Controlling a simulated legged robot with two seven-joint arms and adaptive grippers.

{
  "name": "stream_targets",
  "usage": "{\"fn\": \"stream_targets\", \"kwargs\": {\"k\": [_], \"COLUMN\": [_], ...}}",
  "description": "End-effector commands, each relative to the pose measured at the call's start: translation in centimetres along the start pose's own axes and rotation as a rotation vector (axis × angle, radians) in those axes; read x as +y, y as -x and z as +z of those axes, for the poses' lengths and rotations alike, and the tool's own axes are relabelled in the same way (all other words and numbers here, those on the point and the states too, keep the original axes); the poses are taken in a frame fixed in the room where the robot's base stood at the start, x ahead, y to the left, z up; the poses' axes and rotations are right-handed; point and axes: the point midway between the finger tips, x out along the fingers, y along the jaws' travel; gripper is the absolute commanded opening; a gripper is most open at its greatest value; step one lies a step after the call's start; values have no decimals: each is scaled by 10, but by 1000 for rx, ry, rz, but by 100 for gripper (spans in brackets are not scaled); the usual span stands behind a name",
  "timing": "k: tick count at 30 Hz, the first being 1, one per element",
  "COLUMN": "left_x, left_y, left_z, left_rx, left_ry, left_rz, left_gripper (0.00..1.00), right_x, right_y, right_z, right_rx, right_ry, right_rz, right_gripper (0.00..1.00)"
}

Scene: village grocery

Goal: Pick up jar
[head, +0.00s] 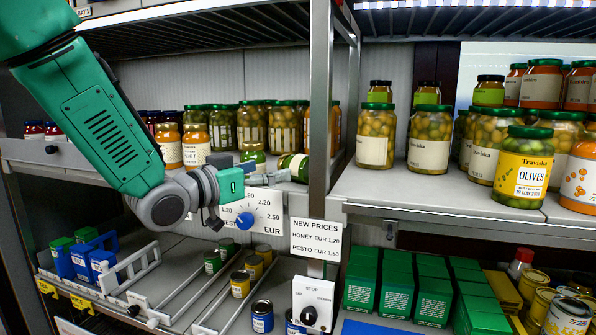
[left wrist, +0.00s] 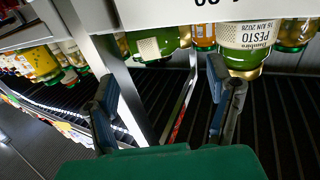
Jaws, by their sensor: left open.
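My left gripper (head: 264,175) reaches in from the left at the middle shelf. Its fingers are open and apart in the left wrist view (left wrist: 168,100), with no jar between them. A green jar with a white label (head: 254,157) stands just behind the gripper. Another green jar (head: 293,166) lies on its side just right of the fingers. In the left wrist view a jar labelled PESTO (left wrist: 246,38) is beyond the right fingertip; I cannot tell whether they touch. Another green jar (left wrist: 158,42) is at the top centre. The task does not say which jar.
A metal post (head: 321,110) stands right of the gripper. A price panel with a blue dial (head: 246,221) hangs below it. Pickle jars (head: 250,125) stand behind. Cans (head: 241,284) stand in the lower rack.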

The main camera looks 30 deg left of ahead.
Motion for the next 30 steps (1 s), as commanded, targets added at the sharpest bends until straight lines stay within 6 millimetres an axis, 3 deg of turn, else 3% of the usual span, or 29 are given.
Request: {"fn": "stream_targets", "kwargs": {"k": [8,16,24,25,26,30], "left_x": [-6,-8,-2,-2,-2,-4], "left_y": [-20,-59,-63,-63,-63,-63], "left_z": [0,2,1,1,1,2], "left_rx": [1,1,2,1,1,1], "left_ry": [4,5,1,1,1,3], "left_rz": [0,0,0,0,0,0], "left_gripper": [74,74,74,71,60,11], "right_x": [0,0,0,0,0,0], "right_y": [7,17,16,16,16,16], "right_z": [-1,-1,-2,-2,-1,-1], "right_rx": [1,1,1,1,1,1], "right_ry": [-1,0,0,0,0,-1], "right_rz": [1,0,0,0,0,1], "right_gripper": [40,40,40,40,40,40]}}
